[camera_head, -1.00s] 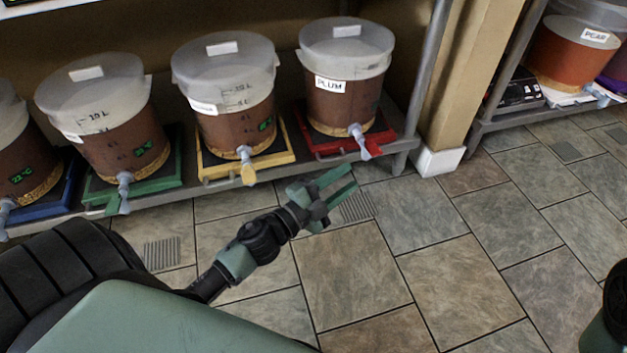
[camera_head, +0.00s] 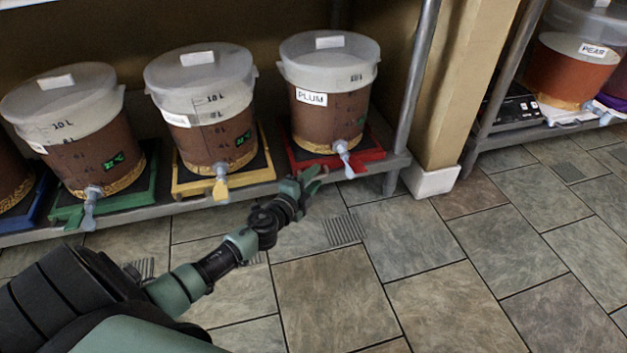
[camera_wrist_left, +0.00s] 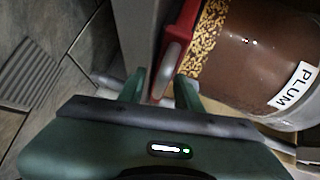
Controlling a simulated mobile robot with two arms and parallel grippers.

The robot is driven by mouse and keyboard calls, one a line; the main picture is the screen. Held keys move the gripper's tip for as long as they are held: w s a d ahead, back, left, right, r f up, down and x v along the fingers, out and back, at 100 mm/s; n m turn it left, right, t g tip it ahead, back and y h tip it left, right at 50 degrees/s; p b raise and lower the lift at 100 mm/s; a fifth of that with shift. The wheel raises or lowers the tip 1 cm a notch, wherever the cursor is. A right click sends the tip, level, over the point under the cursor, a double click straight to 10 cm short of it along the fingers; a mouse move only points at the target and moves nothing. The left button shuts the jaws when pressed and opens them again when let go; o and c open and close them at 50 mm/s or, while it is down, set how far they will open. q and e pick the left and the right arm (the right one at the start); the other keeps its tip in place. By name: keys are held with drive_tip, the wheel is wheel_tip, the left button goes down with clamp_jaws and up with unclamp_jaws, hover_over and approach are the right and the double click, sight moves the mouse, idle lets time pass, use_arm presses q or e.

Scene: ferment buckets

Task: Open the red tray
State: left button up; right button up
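The red tray (camera_head: 372,151) sits on the metal shelf under the bucket labelled PLUM (camera_head: 330,110). The bucket's pale spigot (camera_head: 343,152) hangs over the tray's front. My left gripper (camera_head: 312,182) is at the tray's front left, close to the shelf edge. In the left wrist view the red tray (camera_wrist_left: 183,25) runs up from between the two green fingers (camera_wrist_left: 161,88). The fingers stand apart, with the front of the tray and shelf edge beyond them; I cannot tell whether they touch the tray. My right gripper is out of view.
A yellow tray (camera_head: 262,170) and a green tray (camera_head: 145,190) hold other buckets to the left. A metal shelf post (camera_head: 415,90) and a wall column (camera_head: 455,90) stand to the right. The tiled floor (camera_head: 450,300) in front is clear.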

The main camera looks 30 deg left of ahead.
use_arm(q)
clamp_jaws()
drive_tip(key=shift+d+f, duration=0.1)
idle(1.3)
